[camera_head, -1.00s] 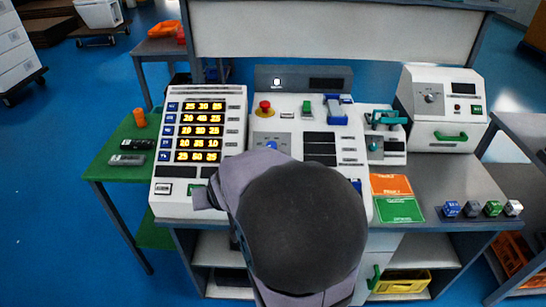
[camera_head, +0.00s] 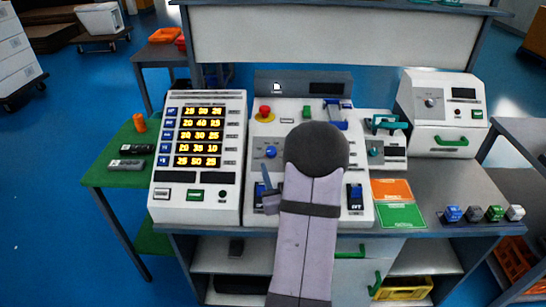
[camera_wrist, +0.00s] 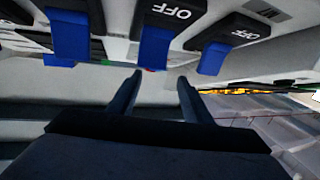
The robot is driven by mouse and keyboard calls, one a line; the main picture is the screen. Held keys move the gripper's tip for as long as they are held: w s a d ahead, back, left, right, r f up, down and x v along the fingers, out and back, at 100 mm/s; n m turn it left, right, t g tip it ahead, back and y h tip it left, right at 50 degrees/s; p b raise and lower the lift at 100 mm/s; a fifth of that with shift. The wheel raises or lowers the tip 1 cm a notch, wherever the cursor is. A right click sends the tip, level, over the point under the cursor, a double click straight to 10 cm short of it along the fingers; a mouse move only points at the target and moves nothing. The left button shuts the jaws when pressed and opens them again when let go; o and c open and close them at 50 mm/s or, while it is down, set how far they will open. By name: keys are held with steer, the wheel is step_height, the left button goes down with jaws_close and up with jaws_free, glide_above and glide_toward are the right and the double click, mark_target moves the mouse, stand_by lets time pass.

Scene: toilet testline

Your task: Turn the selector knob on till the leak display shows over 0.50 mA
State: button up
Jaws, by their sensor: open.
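A blue round knob (camera_head: 270,152) stands on the sloped face of the white centre console (camera_head: 290,110), left of my arm. I cannot read its setting. My gripper, in the wrist view (camera_wrist: 160,76), is open with nothing between its two dark fingers. It is close to a row of blue switch levers (camera_wrist: 153,47), some on black plates marked OFF. In the head view my arm covers much of the console's middle and lower part. The leak display cannot be singled out; a dark window (camera_head: 325,88) at the console's top shows no readable figure.
A white unit with lit yellow number rows (camera_head: 202,135) stands left of the console. A small teal-handled device (camera_head: 387,124) and a white box with a dial (camera_head: 431,102) stand right. Orange (camera_head: 391,189) and green cards (camera_head: 400,215) and several small cubes (camera_head: 473,214) lie at right.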

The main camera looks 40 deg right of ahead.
mark_target(272, 152)
steer(key=shift+s+d, duration=0.1)
steer(key=shift+s, duration=0.2)
steer(key=shift+w, duration=0.1)
steer(key=shift+p+x, duration=1.05)
steer(key=shift+x, duration=2.55)
steer(key=shift+r, duration=0.1)
steer(key=c, duration=1.1)
